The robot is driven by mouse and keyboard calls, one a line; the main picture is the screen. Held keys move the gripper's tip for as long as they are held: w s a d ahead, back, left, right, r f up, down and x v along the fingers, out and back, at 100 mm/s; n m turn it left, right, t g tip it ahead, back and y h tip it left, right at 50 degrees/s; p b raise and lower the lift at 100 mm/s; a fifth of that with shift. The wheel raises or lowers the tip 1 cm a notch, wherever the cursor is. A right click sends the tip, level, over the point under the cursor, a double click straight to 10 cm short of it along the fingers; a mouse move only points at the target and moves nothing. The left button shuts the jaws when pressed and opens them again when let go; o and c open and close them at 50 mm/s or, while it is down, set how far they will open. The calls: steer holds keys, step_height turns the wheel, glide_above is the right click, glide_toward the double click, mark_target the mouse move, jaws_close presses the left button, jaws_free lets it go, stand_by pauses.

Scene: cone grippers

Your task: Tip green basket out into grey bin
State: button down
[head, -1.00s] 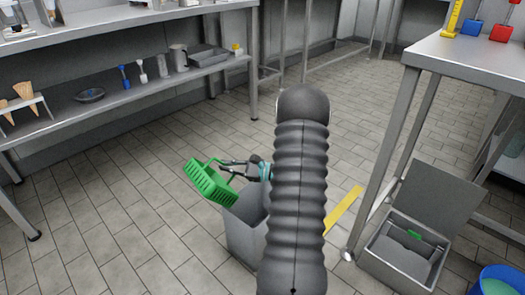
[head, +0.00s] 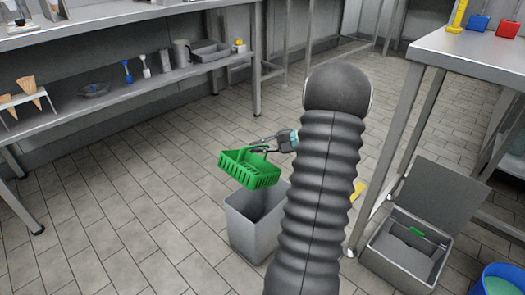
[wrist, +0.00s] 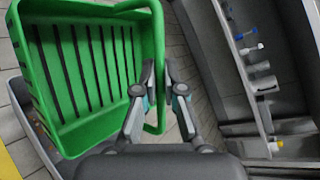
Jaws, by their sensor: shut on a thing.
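The green basket (head: 250,168) hangs from my gripper (head: 262,147) in the head view, above the left part of the grey bin's opening. My gripper is shut on the basket's handle; the wrist view shows the fingers (wrist: 163,80) closed around the green handle bar. The basket's slatted inside (wrist: 85,75) looks empty in the wrist view. The grey bin (head: 252,228) stands on the floor below, its right side hidden behind my arm. A strip of its rim (wrist: 32,125) shows past the basket in the wrist view.
A metal shelf unit (head: 130,95) with cones, scoops and jugs runs along the left and back. A steel table (head: 470,62) stands at right, with an open grey box (head: 400,262) and a blue bucket (head: 497,280) below. The tiled floor left of the bin is clear.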

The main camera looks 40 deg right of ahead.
mark_target(250, 147)
steer(key=shift+a+r+n+h+b, duration=0.4)
steer(key=shift+a+r, duration=0.15)
steer(key=shift+a, duration=0.1)
steer(key=a+h+b, duration=0.1)
steer(key=a+n+h+b, duration=0.1)
steer(key=shift+s+a+r+g+b, duration=0.1)
steer(key=shift+r+g+b, duration=0.2)
steer(key=shift+r, duration=0.1)
steer(key=shift+a+r+n+h+b, duration=0.25)
steer(key=shift+a+n+h+b, duration=0.05)
steer(key=shift+a+n+b, duration=0.1)
